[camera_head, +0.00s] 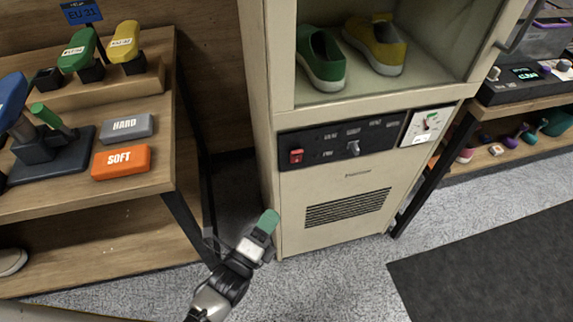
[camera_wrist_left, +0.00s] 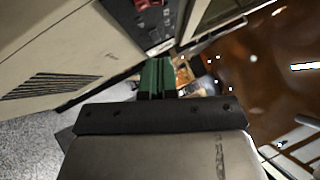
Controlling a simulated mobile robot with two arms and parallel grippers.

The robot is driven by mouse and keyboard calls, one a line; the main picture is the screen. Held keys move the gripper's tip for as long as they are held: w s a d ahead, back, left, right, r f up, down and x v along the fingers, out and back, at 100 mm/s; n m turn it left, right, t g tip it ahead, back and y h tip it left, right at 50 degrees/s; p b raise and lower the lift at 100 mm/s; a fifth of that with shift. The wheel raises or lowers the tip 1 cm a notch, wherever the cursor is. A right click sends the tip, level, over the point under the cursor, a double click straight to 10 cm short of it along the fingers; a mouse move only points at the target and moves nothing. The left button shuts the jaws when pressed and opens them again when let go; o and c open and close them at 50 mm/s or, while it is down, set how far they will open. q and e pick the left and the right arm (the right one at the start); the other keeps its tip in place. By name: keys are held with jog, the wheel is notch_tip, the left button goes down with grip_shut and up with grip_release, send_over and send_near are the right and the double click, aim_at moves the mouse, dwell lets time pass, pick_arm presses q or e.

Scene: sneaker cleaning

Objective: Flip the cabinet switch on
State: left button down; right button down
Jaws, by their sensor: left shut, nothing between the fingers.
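The beige cabinet (camera_head: 345,185) stands in the middle of the head view, with a black control panel (camera_head: 330,145) on its front. A red switch (camera_head: 296,156) sits at the panel's left end; whether it is on or off is too small to tell. A grey knob (camera_head: 353,148) is right of it. My left gripper (camera_head: 268,222), with green fingertips, is shut and empty, below and left of the switch and apart from it. In the left wrist view the shut fingers (camera_wrist_left: 156,78) point towards the cabinet's side of the scene, and the panel (camera_wrist_left: 152,22) shows at the top. My right gripper is not in view.
A green shoe (camera_head: 321,57) and a yellow shoe (camera_head: 377,45) stand in the cabinet's open compartment. A wooden table (camera_head: 150,183) with brushes and blocks stands left. A dark mat (camera_head: 490,270) lies on the floor at right.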

pick_arm(q)
jog(key=shift+r, duration=0.2)
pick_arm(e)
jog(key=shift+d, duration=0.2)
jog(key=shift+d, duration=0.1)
pick_arm(q)
jog(key=shift+d, duration=0.1)
send_near(297, 154)
jog(key=w+d, duration=0.1)
jog(key=d, duration=0.3)
jog(key=w, duration=0.1)
jog(key=w+r, duration=0.1)
jog(key=w, duration=0.1)
jog(key=shift+w+a+r, duration=0.2)
jog(key=shift+w+a, duration=0.05)
jog(key=shift+a, duration=0.1)
jog(key=shift+w+a+r+p, duration=0.2)
jog(key=shift+w+p, duration=0.1)
jog(key=shift+w, duration=0.15)
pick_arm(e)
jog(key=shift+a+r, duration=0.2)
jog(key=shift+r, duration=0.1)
